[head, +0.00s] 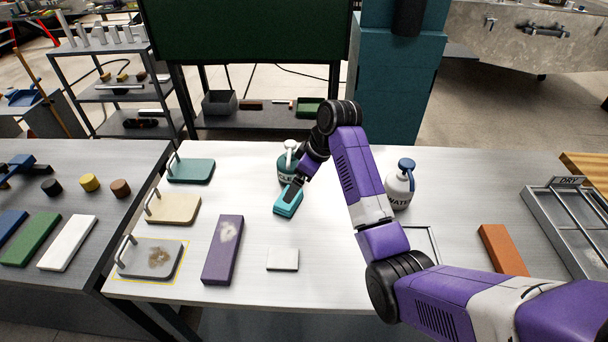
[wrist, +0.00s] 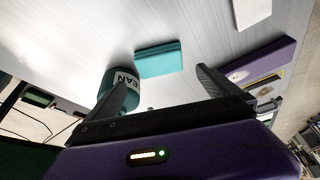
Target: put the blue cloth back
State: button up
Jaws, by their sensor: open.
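The blue cloth (head: 287,203) is a folded teal-blue pad lying flat on the light grey table. It also shows in the wrist view (wrist: 158,59), just past my fingertips and between their lines. My gripper (head: 293,188) is over its far end in the head view and hides part of it. In the wrist view the two fingers (wrist: 154,72) stand wide apart with nothing between them. A teal spray bottle (head: 285,168) marked CLEAN stands right behind the cloth; in the wrist view this bottle (wrist: 121,92) is close beside the left finger.
A white WATER bottle (head: 399,187) stands right of my arm. A purple block (head: 222,250), a small pale pad (head: 283,259) and handled plates (head: 190,171) lie left and front. An orange block (head: 503,249) and a DRY rack (head: 560,230) are at right.

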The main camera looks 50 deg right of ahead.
jog(key=shift+v, duration=1.95)
jog(key=shift+w, duration=0.1)
